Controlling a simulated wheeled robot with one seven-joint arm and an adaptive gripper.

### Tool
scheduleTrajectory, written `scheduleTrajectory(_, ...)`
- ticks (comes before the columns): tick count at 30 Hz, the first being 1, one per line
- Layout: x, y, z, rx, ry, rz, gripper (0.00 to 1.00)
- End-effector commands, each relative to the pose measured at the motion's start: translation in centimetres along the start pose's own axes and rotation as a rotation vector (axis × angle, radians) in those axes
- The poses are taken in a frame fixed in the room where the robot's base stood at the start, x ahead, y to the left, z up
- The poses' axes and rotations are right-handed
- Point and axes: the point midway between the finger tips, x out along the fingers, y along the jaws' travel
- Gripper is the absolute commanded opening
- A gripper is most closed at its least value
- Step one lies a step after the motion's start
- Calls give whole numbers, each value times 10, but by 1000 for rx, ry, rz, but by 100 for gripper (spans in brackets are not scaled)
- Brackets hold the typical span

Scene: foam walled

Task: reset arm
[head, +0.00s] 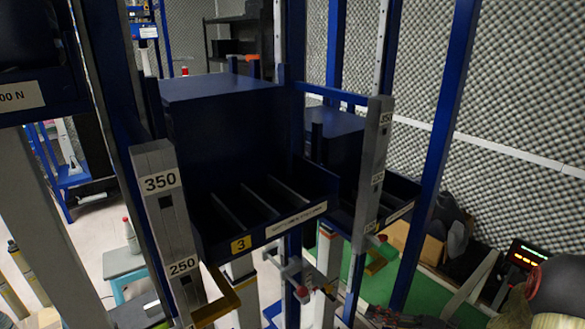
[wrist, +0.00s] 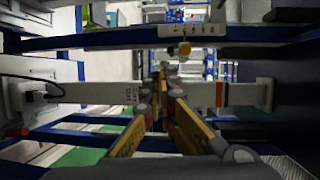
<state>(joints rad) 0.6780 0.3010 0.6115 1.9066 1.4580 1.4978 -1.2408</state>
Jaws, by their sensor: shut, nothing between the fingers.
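My gripper (wrist: 162,72) shows in the wrist view. Its two yellowish-brown fingers run from the bottom edge toward the middle and come together at their tips. It is shut, with nothing between the fingers. The fingertips point toward a blue and grey frame structure with pale horizontal bars, and I see no contact with it. In the head view I cannot make out my gripper with certainty.
In the head view, a dark blue divided bin (head: 275,212) marked 3 stands between grey posts; one post (head: 165,215) is marked 350 and 250. Blue uprights (head: 437,150) stand close by. Foam walls (head: 520,110) enclose the right. A lit display (head: 524,255) sits low right.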

Motion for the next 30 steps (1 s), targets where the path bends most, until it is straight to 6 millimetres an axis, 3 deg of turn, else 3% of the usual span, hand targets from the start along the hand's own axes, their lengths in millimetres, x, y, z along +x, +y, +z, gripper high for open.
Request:
scheduleTrajectory(3, -2, 30, 37, 196, -90, 115, 0)
scheduleTrajectory(6, -12, 44, 70, 322, -166, 250, 0)
scheduleTrajectory(13, -45, 42, 140, 398, -291, 666, 0)
scheduleTrajectory(18, -78, 24, 168, 281, -285, 975, 0)
scheduleTrajectory(23, -104, -4, 175, 83, -221, 1189, 0)
scheduleTrajectory(30, -124, -66, 178, -307, -106, 1349, 0)
